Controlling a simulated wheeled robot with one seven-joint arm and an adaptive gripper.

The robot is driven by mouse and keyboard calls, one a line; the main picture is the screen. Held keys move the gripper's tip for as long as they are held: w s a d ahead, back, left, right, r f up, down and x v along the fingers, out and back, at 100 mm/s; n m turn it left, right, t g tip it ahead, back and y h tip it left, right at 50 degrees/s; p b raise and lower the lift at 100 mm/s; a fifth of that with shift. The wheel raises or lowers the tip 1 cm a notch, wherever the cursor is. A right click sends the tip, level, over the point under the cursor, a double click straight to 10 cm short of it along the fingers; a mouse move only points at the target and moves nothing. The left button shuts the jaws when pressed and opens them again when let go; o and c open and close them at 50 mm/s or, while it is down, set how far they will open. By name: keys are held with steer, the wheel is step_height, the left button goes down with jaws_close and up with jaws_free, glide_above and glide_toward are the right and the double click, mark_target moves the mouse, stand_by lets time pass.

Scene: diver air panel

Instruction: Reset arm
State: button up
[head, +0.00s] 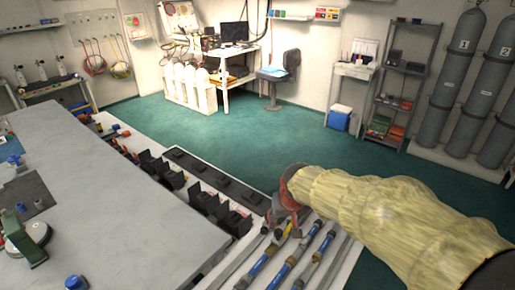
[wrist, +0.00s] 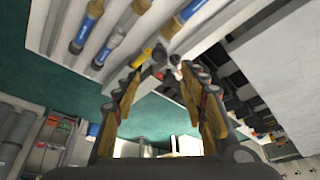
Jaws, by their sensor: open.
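My arm, in a pale yellow sleeve, reaches in from the right of the head view. My gripper (head: 284,222) is at its end, above the near part of a white rack holding blue and brass tube-shaped parts (head: 317,256). In the wrist view my gripper (wrist: 162,68) shows two fingers spread apart with nothing between them. The tube-shaped parts (wrist: 88,25) lie beyond the fingertips, at the upper left. A small yellow piece (wrist: 143,57) shows near the left fingertip; I cannot tell whether they touch.
A long grey bench (head: 110,205) fills the left, with black bins (head: 218,212) along its edge. Green floor (head: 230,140) is clear behind. A chair (head: 280,72), a shelf rack (head: 402,85) and grey cylinders (head: 458,75) stand at the back.

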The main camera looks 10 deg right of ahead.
steer(key=s+d+r, duration=0.1)
steer(key=s+r, duration=0.2)
steer(key=s, duration=0.5)
steer(key=s+d+r, duration=0.1)
steer(key=s+r, duration=0.2)
steer(key=s, duration=0.5)
steer(key=s+d+r+t, duration=0.1)
steer(key=s+r, duration=0.3)
steer(key=s, duration=0.4)
steer(key=shift+d, duration=0.6)
steer(key=shift+s, duration=0.1)
